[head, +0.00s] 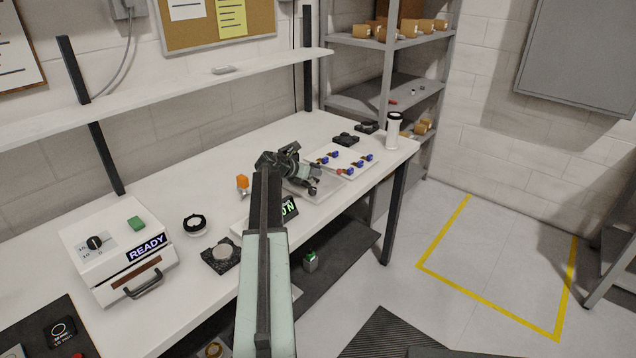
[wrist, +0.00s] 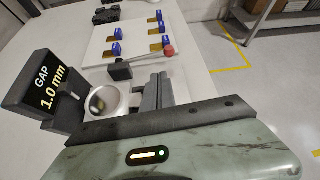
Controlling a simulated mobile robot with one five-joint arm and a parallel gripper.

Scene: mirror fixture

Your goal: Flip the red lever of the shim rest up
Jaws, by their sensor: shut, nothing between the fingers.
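A red-tipped lever (wrist: 169,52) shows in the wrist view, its thin rod running left toward a small black block (wrist: 120,72) on the table side of the white board. The rod lies low, close to flat. The red tip also shows in the head view (head: 340,171). My gripper (wrist: 156,92) is shut and empty, its dark fingers just below the lever in the picture; I cannot tell whether they touch it. In the head view my gripper (head: 313,187) is over the right part of the bench, beside the white board.
Several blue clips with gold strips (wrist: 117,49) sit on the white board (wrist: 100,62). A display (wrist: 45,90) reading GAP 1.0 mm and a round silver mount (wrist: 108,100) are at left. A white cylinder (head: 393,131) stands near the bench's right end.

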